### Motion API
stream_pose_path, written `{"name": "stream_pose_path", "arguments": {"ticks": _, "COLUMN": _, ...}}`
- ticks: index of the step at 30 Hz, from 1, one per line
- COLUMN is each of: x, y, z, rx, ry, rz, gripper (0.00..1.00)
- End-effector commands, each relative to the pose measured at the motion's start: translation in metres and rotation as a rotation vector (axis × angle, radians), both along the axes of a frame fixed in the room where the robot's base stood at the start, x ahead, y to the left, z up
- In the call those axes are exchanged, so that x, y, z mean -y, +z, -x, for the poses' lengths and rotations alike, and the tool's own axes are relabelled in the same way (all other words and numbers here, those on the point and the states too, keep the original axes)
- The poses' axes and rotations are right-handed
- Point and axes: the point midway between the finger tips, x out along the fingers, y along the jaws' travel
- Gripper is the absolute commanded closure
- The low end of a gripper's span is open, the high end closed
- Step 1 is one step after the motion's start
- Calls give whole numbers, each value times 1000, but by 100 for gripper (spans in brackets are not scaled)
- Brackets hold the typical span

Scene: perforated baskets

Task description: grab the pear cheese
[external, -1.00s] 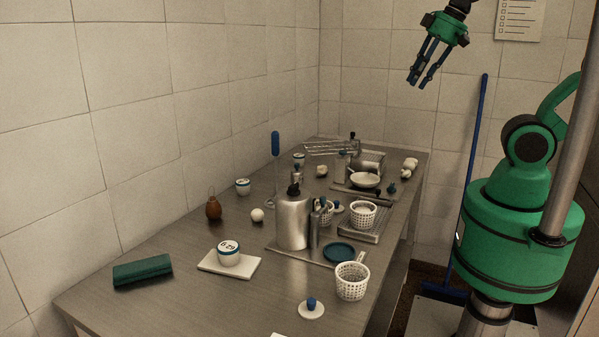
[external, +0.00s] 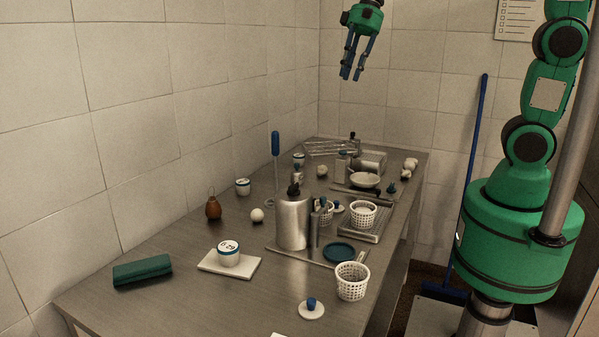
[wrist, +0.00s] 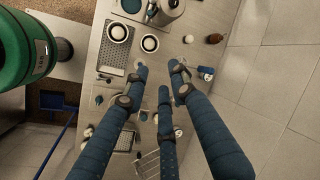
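The pear cheese looks to be the brown, pear-shaped piece with a string loop on top (external: 213,208). It stands upright on the steel table (external: 185,262) near the left wall, beside a white ball (external: 257,215). In the wrist view the brown piece (wrist: 215,38) is small, near the top, right of the fingers. My gripper (external: 352,76) is high above the far end of the table, pointing down, well apart from the pear cheese. In the wrist view its blue fingers (wrist: 160,76) are spread and nothing is between them.
A tall metal canister (external: 293,223) stands mid-table, right of the pear cheese. White perforated baskets (external: 352,284) stand along the right side. A blue-banded cup (external: 243,187) is behind the pear cheese. The tiled wall (external: 150,130) runs along the left edge.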

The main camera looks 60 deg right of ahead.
Motion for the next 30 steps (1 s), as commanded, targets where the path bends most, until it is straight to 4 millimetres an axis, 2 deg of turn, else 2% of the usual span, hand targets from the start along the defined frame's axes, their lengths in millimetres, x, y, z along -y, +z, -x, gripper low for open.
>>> {"name": "stream_pose_path", "arguments": {"ticks": 3, "x": -7, "y": -7, "z": -26, "rx": -47, "ry": -37, "rz": -45, "gripper": 74}}
{"name": "stream_pose_path", "arguments": {"ticks": 17, "x": -37, "y": -39, "z": -123, "rx": -228, "ry": -177, "rz": -215, "gripper": 74}}
{"name": "stream_pose_path", "arguments": {"ticks": 30, "x": -61, "y": -90, "z": -210, "rx": -408, "ry": -306, "rz": -369, "gripper": 74}}
